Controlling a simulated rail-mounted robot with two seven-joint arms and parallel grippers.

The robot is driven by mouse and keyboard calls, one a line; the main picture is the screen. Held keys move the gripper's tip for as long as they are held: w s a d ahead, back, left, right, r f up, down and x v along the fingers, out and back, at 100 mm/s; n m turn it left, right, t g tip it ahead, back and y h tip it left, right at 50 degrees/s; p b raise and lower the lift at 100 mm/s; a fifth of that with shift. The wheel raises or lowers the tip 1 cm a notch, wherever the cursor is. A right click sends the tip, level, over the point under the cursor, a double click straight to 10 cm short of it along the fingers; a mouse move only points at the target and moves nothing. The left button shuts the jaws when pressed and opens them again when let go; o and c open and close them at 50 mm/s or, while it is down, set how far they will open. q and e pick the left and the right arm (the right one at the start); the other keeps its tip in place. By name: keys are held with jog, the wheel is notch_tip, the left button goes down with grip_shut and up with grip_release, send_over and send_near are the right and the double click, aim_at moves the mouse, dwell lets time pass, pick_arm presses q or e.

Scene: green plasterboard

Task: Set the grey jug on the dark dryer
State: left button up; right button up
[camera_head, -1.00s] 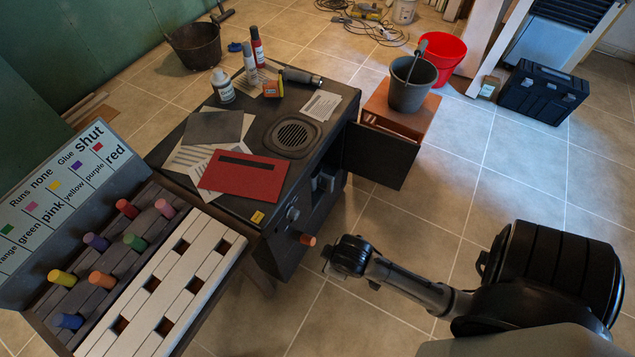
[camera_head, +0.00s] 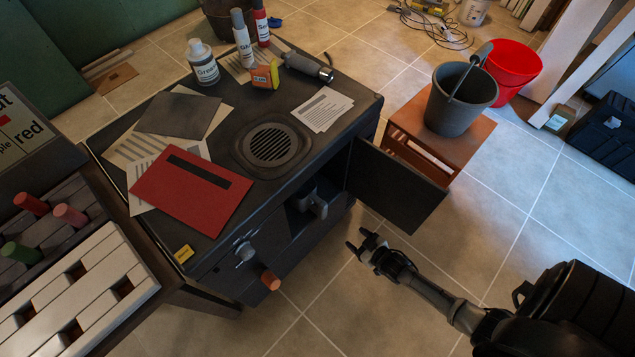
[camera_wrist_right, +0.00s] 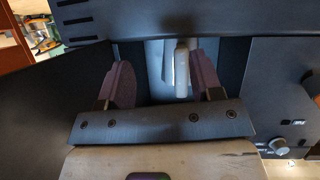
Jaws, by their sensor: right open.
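The dark dryer (camera_head: 232,209) is a low black cabinet with a round grille in its top. Its front door (camera_head: 398,192) stands open to the right. The grey jug (camera_head: 310,203) stands inside the open compartment, partly in shadow, its handle facing out. My right gripper (camera_head: 365,241) is open and empty in front of the compartment, apart from the jug. In the right wrist view, the jug's pale handle (camera_wrist_right: 182,68) shows beyond and between the two spread fingers (camera_wrist_right: 160,84). My left gripper is not in view.
On the dryer's top lie a red folder (camera_head: 190,188), papers, bottles and a grey cylindrical tool (camera_head: 308,66). The grille (camera_head: 270,144) is bare. A grey bucket (camera_head: 461,98) stands on a wooden stool beside the door. A peg board (camera_head: 80,290) is at the left.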

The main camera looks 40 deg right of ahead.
aim_at(326, 212)
notch_tip(326, 212, up, 6)
jog(key=w+a+t+y, duration=0.2)
jog(key=a+t, duration=0.1)
jog(key=t, duration=0.2)
jog(key=w+b, duration=0.3)
jog(key=w, duration=0.4)
jog(key=shift+w+r, duration=0.15)
jog(key=shift+w, duration=0.25)
jog(key=w+b, duration=0.2)
jog(key=w, duration=0.1)
jog(key=w+b, duration=0.1)
jog(key=shift+w+a+f, duration=0.15)
jog(key=shift+a+f, duration=0.1)
jog(key=shift+a, duration=0.05)
jog(key=shift+w+r, duration=0.15)
jog(key=shift+w, duration=0.35)
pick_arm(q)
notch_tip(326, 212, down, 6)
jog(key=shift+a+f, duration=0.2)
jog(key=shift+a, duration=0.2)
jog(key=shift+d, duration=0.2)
pick_arm(e)
grip_shut()
